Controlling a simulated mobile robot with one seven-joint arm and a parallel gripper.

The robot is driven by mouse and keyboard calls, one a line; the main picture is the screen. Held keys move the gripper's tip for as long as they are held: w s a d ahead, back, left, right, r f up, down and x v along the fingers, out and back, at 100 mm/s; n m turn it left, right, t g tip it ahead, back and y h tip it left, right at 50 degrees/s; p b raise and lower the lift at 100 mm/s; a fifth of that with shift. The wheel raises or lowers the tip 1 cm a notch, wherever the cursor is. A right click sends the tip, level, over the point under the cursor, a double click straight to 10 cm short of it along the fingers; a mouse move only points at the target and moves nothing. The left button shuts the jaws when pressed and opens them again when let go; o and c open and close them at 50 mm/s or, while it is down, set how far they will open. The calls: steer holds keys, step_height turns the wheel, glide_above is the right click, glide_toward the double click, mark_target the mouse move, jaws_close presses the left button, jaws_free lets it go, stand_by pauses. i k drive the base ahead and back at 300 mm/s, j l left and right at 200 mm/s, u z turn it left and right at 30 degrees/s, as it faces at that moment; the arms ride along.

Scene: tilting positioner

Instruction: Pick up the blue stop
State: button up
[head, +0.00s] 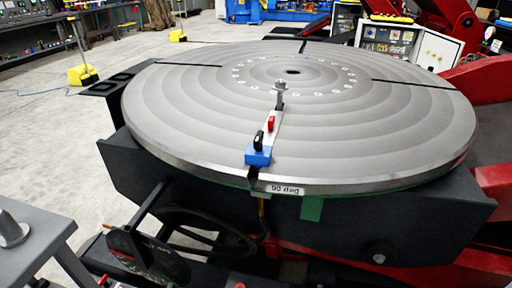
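The blue stop (258,156) is a small blue block near the front rim of the large round grey turntable (380,150). A black upright piece (259,139) stands on or just behind it. It sits at the near end of a light metal bar (275,128) that runs from a bolt (280,92) towards the rim. A small red piece (271,124) is on the bar behind the blue stop. My gripper does not show in the head view.
A "90 deg" label (286,190) is on the rim just right of the stop. Dark slots cut the disc. A grey table (30,240) stands at lower left, and red machine arms (495,185) flank the right. Open floor lies at left.

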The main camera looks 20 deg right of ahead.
mark_target(258, 159)
steer(key=i+z, duration=0.15)
steer(key=z, duration=0.2)
steer(key=i+z, duration=0.15)
steer(key=z, duration=0.2)
steer(key=i+z, duration=0.15)
steer(key=z, duration=0.2)
